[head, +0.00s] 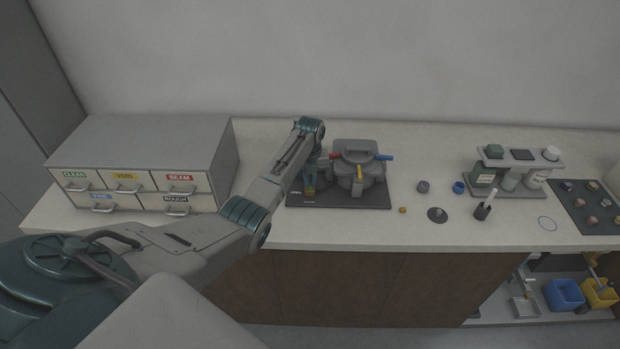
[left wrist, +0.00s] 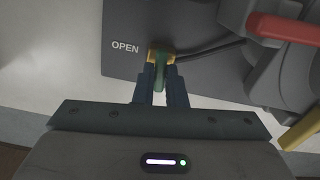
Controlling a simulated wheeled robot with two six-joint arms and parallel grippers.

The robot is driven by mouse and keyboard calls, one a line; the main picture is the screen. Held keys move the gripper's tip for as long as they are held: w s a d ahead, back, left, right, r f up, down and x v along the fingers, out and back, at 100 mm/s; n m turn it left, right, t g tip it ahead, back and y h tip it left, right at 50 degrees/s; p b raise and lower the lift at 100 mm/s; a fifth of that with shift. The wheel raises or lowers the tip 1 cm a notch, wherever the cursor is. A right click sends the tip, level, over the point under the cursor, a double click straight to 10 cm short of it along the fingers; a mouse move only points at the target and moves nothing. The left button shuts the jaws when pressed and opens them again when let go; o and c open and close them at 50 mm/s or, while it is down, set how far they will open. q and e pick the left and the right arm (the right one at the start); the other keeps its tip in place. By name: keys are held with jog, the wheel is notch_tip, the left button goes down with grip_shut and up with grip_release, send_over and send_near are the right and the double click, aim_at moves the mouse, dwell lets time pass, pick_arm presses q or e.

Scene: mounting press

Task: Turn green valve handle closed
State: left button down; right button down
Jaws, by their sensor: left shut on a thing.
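The green valve handle (left wrist: 160,74) sits on a brass valve body (left wrist: 155,51) in the left wrist view. It points toward my wrist, and the printed word OPEN (left wrist: 125,47) lies to the left of it. My left gripper (left wrist: 162,80) is shut on the handle, one dark finger on each side. In the head view my left gripper (head: 311,187) reaches down at the left part of the press's dark base plate (head: 345,201), where the handle is mostly hidden. My right gripper is in neither view.
The grey mounting press (head: 358,165) with red, blue and yellow levers stands close right of my left gripper. A drawer cabinet (head: 160,140) stands left. A dark hose (left wrist: 212,52) runs from the valve.

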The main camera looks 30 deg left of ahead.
pick_arm(q)
jog(key=shift+w+r+m, duration=0.1)
jog(key=shift+r+m, duration=0.1)
jog(key=shift+m, duration=0.4)
jog(key=c, duration=1.5)
grip_release()
jog(key=shift+f, duration=0.1)
